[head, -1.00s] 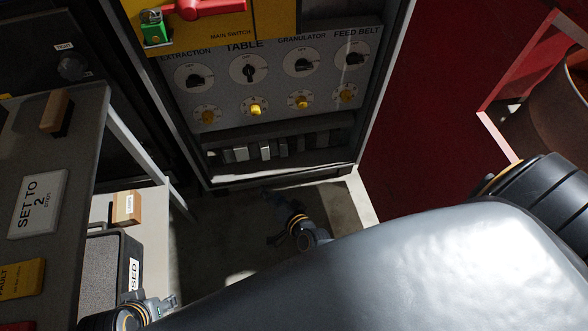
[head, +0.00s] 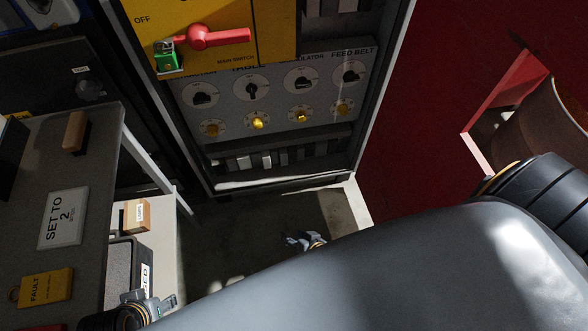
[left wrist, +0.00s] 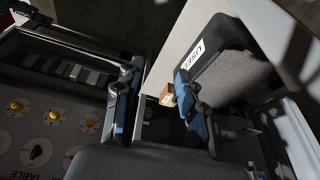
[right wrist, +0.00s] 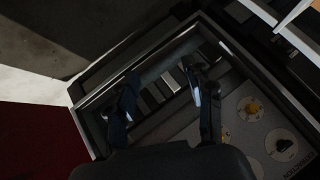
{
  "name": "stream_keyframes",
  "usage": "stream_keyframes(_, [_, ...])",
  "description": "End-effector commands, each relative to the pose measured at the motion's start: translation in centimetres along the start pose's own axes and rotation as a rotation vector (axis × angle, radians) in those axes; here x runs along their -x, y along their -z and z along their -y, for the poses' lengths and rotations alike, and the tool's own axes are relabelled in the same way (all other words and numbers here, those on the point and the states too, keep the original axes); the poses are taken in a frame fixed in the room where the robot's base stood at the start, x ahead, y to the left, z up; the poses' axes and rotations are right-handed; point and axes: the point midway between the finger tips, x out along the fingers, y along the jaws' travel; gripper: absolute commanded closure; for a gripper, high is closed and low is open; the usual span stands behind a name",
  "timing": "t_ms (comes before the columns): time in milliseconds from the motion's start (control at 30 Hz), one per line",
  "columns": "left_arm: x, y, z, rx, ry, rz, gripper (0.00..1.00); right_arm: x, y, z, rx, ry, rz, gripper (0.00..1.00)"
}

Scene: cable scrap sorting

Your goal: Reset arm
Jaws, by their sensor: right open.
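My right gripper (head: 303,241) shows just past the edge of my grey body, low in front of the control cabinet. In the right wrist view its fingers (right wrist: 165,100) are spread and nothing is between them. My left gripper (head: 160,303) is at the lower left, by the grey box labelled USED. In the left wrist view its fingers (left wrist: 160,100) stand apart and empty, with the USED box (left wrist: 215,65) behind one finger. My grey body hides much of both arms in the head view.
The control cabinet (head: 270,92) has dials and a red main switch handle (head: 215,38) with a green padlock (head: 167,60). A grey table (head: 98,150) at left bears a SET TO 2 sign (head: 63,217) and a yellow FAULT tag (head: 46,288). A red wall (head: 420,130) stands right.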

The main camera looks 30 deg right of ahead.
Motion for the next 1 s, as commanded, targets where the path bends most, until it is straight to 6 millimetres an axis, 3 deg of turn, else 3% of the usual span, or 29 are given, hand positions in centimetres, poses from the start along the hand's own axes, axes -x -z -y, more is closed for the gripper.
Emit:
stream_keyframes(367, [-0.1, 0.0, 0.0, 0.0, 0.0, 0.001, 0.6, 0.0, 0.0, 0.0, -0.001, 0.0, -0.001, 0.48])
stream_keyframes(500, [-1.3, -0.1, -0.1, -0.001, -0.001, 0.01, 0.6, 0.5, -0.5, -0.3, 0.017, -0.01, 0.019, 0.48])
stream_keyframes(567, [-2.6, -0.3, -0.1, -0.002, -0.003, 0.019, 0.6, 0.9, -1.0, -0.7, 0.037, -0.02, 0.04, 0.48])
stream_keyframes(767, [-9.4, -2.5, -0.5, -0.008, -0.009, 0.059, 0.6, 3.5, -4.1, -3.0, 0.15, -0.075, 0.154, 0.48])
stream_keyframes(1000, [-17.3, -8.8, -0.9, -0.018, -0.016, 0.112, 0.6, 7.9, -8.7, -6.6, 0.309, -0.144, 0.333, 0.48])
